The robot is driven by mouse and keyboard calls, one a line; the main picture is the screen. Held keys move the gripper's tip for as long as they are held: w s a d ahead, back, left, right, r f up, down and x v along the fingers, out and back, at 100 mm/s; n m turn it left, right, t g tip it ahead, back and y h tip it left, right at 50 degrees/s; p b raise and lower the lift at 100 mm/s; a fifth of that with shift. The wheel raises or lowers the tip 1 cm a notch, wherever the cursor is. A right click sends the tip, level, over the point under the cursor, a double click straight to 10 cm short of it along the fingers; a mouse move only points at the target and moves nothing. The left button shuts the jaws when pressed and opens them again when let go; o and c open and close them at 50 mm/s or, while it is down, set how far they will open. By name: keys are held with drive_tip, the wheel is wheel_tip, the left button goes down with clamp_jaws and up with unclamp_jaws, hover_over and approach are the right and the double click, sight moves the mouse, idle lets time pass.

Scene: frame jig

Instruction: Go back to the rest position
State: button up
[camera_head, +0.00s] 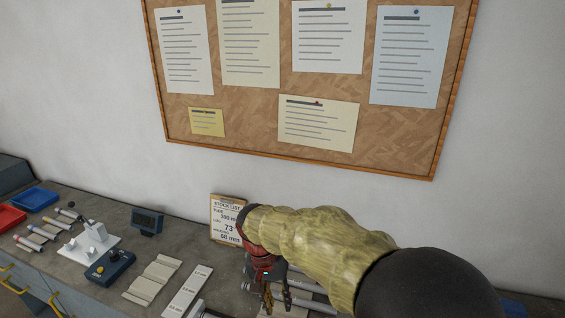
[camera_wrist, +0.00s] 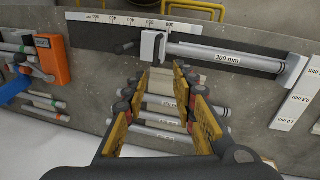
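My gripper (camera_wrist: 168,110) reaches over the grey worktop, its two yellow-padded fingers apart with a gap between them. Nothing is clearly held between them. Several grey tubes lie in a row below and beyond the fingers in the wrist view, one of them a tube (camera_wrist: 165,123) partly hidden by the fingers. In the head view my gripper (camera_head: 277,300) is low at the bottom edge, in front of the stock list clipboard (camera_head: 227,222), and its fingertips are hard to make out.
A measuring fixture holds a tube marked 300 mm (camera_wrist: 228,58). An orange block (camera_wrist: 53,60) stands at the left. In the head view are a white stand (camera_head: 90,242), a dark blue device (camera_head: 110,267), a small display (camera_head: 147,220), a blue tray (camera_head: 36,199) and labelled strips (camera_head: 187,291).

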drive_tip(key=s+d+r+n+t+y+b, duration=0.1)
drive_tip(key=s+d+r+t+b, duration=0.2)
drive_tip(key=s+d, duration=0.7)
drive_tip(key=s+d+r+t+y+b, duration=0.1)
drive_tip(key=s+d+r+t+b, duration=0.2)
drive_tip(key=s+d, duration=0.7)
drive_tip(key=shift+d+r+n+b, duration=0.2)
drive_tip(key=shift+r+n+b, duration=0.15)
drive_tip(key=shift+b, duration=0.7)
